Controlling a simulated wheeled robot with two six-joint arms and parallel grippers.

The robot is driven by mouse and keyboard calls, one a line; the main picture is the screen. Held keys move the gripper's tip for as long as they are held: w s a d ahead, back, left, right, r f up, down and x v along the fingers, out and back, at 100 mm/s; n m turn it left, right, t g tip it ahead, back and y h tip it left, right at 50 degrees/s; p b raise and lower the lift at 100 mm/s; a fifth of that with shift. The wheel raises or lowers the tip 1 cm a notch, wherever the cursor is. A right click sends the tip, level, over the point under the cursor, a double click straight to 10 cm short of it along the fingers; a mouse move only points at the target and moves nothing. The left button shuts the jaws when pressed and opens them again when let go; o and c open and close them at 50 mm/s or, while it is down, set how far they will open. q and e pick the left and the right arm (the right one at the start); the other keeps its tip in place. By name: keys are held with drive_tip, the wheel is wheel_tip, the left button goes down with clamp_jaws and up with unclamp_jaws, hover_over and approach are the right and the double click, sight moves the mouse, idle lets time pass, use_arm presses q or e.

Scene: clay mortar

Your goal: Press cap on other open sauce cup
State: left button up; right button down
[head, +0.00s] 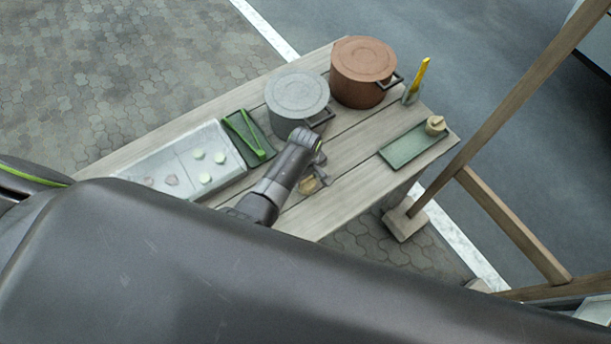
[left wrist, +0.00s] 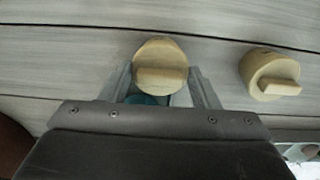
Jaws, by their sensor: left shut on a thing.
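My left gripper (head: 320,172) is low over the middle of the table, in front of the grey pot. In the left wrist view its fingers (left wrist: 160,90) are shut on a round tan cap (left wrist: 160,62) with a raised ridge. A bit of teal shows below this cap; I cannot tell whether it is a cup. A second tan ridged cap (left wrist: 270,74) is close by on the right, and it also shows on the table in the head view (head: 308,186). A tan-topped piece (head: 436,125) stands on the green tray (head: 402,152) at the right. My right gripper is not in view.
The grey pot (head: 297,94) and brown pot (head: 363,68) stand behind the gripper. A dark tray with green tongs (head: 248,135) and a pale tray (head: 150,172) with several round pieces are left. A holder with a yellow handle (head: 420,78) stands right. Bare planks (head: 350,165) lie between.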

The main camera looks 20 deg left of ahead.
use_arm(q)
drive_tip(key=o, duration=1.4)
drive_tip(key=shift+o, duration=0.2)
drive_tip(key=shift+r+p, duration=0.55)
drive_tip(key=shift+r, duration=2.45)
clamp_jaws()
drive_tip(key=shift+f, duration=0.15)
